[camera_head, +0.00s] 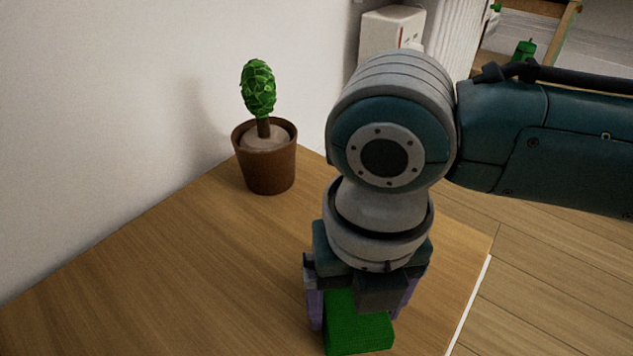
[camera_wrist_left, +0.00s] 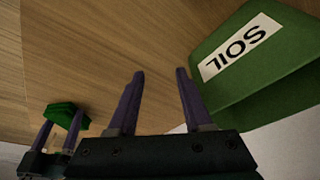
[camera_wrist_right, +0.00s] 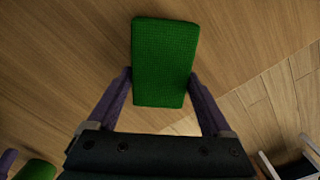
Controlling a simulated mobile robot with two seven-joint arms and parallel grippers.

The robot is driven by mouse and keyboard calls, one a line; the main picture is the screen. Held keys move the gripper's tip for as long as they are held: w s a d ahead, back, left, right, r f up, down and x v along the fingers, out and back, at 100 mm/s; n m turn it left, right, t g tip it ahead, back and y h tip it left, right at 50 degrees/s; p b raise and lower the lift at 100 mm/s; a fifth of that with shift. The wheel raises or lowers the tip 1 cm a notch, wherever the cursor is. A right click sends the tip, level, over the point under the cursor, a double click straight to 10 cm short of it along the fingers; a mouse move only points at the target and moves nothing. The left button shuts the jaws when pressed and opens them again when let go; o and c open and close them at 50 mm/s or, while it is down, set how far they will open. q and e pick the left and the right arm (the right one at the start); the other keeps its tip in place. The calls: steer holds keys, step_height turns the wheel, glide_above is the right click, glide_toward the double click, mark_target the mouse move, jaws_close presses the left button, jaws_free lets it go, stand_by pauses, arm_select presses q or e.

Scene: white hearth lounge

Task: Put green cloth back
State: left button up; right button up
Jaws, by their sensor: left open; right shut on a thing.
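The green cloth (camera_head: 360,330) is a folded, textured block at the bottom of the head view. My right gripper (camera_head: 358,308) points down and is shut on it, with a purple finger on each side. In the right wrist view the cloth (camera_wrist_right: 165,55) sits between the fingers and reaches out past their tips. In the left wrist view the cloth (camera_wrist_left: 68,114) shows small at the left. My left gripper (camera_wrist_left: 158,72) is open and empty there, and out of the head view. I cannot tell whether the cloth touches the tabletop.
A wooden tabletop (camera_head: 150,270) lies below, its edge at the right. A brown pot (camera_head: 268,168) with a green plant stands at the back against the white wall. A green container labelled SOIL (camera_wrist_left: 265,75) is close right of my left gripper.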

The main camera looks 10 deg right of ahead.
steer(key=o, duration=1)
steer(key=shift+c, duration=0.2)
step_height(320, 180, up, 12)
steer(key=p, duration=0.7)
steer(key=s+a+m+t+y, duration=0.2)
steer(key=s+a+m+y, duration=0.25)
steer(key=m, duration=0.95)
arm_select(q)
step_height(320, 180, up, 7)
steer(key=shift+f, duration=0.15)
arm_select(e)
steer(key=s+d+m+t+h, duration=0.1)
steer(key=s+d+m+h, duration=0.3)
steer(key=d+m, duration=1)
steer(key=s+m, duration=0.2)
steer(key=m, duration=0.2)
steer(key=shift+s+f+m+t, duration=0.2)
steer(key=shift+m+t, duration=0.1)
steer(key=shift+m, duration=0.1)
